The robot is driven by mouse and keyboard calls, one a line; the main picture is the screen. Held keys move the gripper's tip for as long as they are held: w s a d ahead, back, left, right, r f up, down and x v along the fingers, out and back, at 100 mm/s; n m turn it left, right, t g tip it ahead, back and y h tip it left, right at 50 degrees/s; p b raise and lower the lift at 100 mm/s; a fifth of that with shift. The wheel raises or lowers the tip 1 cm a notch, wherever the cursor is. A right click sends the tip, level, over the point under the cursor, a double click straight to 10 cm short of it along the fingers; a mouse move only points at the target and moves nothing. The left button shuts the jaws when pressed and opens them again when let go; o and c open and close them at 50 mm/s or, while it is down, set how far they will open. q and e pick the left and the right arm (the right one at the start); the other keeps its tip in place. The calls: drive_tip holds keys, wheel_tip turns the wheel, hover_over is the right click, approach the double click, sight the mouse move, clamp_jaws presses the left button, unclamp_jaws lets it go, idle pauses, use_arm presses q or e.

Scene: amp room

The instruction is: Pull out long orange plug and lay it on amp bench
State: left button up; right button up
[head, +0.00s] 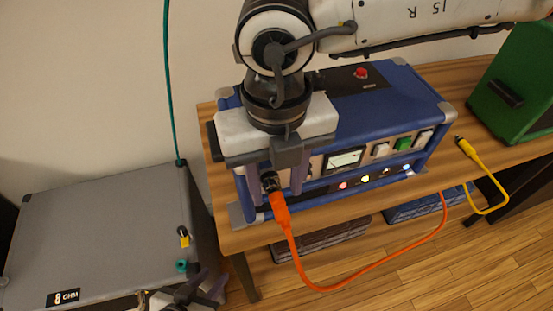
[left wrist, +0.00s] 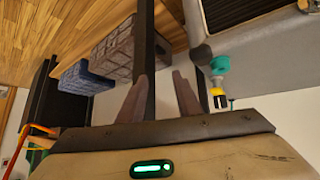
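The long orange plug (head: 280,211) is at the left end of the front of the blue amp (head: 385,108). Its black end meets the front panel, though my gripper partly hides the join. Its orange cable hangs in a loop below the bench and rises to the right. My right gripper (head: 277,185) is above the plug with its fingers apart, one on each side of it. The amp bench (head: 460,85) is wooden and carries the amp. My left gripper (head: 203,290) is low at the bottom of the head view. In the left wrist view its fingers (left wrist: 160,97) are apart and empty.
A yellow plug (head: 461,143) and cable lie on the bench right of the amp, near a green box (head: 515,85). A grey 8 OHM cabinet (head: 100,225) stands left, with a yellow-black plug (head: 184,237) and a teal plug (head: 181,265). Bare bench shows right of the amp.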

drive_tip(key=shift+f, duration=0.85)
clamp_jaws()
